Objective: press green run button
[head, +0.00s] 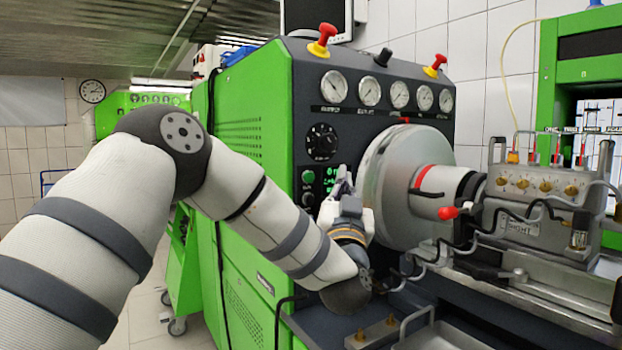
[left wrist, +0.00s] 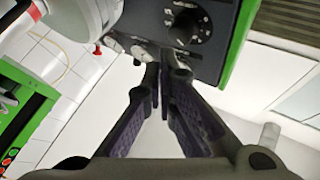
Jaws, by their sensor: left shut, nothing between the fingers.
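A green round button (head: 308,176) sits on the dark front panel of the pump testbench, below a large black dial (head: 322,142). A second, darker round button (head: 308,198) is just under it. My left gripper (head: 344,178) is in front of the panel, right of the green button, partly over the small green-lit display (head: 331,174). I cannot make out the green button there, nor tell whether the fingertips touch the panel. My right gripper is not in view.
The large grey round chuck (head: 390,188) stands just right of my left gripper. A row of gauges (head: 399,95) and red-topped knobs (head: 322,40) lies above. A metal block with hoses (head: 535,205) is at the right. The green cabinet side (head: 250,105) is left of the panel.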

